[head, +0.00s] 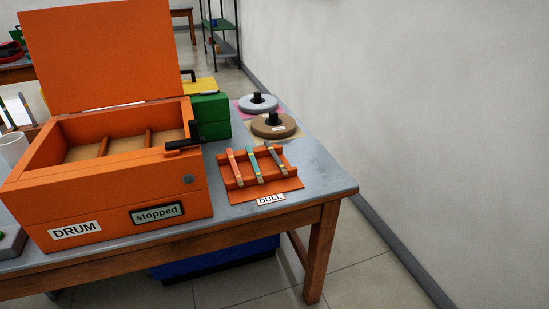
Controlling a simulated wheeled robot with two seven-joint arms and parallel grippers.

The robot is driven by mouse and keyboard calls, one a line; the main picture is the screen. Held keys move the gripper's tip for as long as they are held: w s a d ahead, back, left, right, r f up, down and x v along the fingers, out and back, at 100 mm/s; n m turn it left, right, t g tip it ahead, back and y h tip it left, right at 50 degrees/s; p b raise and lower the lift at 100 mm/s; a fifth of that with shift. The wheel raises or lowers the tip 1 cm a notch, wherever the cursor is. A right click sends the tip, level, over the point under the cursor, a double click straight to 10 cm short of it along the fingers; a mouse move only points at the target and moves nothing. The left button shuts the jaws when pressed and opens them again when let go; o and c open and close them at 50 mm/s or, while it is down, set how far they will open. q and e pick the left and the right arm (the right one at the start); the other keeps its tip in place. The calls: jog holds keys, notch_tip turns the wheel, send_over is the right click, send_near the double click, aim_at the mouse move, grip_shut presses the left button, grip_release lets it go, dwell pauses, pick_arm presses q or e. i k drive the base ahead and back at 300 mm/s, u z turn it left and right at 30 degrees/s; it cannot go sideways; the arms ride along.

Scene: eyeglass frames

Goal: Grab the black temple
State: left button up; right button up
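Three temples lie side by side across an orange rack (286,187) with a "DULL" label at its front. The rightmost temple (275,158) is dark grey to black with a pale tan near end; it is the darkest of the three. The middle one is a teal temple (255,163), and the leftmost is a red-orange temple (235,166). All three rest on the rack, slightly tilted and apart from each other. Neither of my grippers shows in the head view.
A large orange drum box (110,212) with its lid (98,55) up stands left of the rack, marked "DRUM" and "stopped". Behind are a green box (210,115), a brown wheel (273,130) and a grey wheel (255,106). The table (325,182) is bare right of the rack.

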aim_at(278, 161)
jog(key=z, duration=1.85)
jog(key=i, duration=1.9)
jog(key=u, duration=3.9)
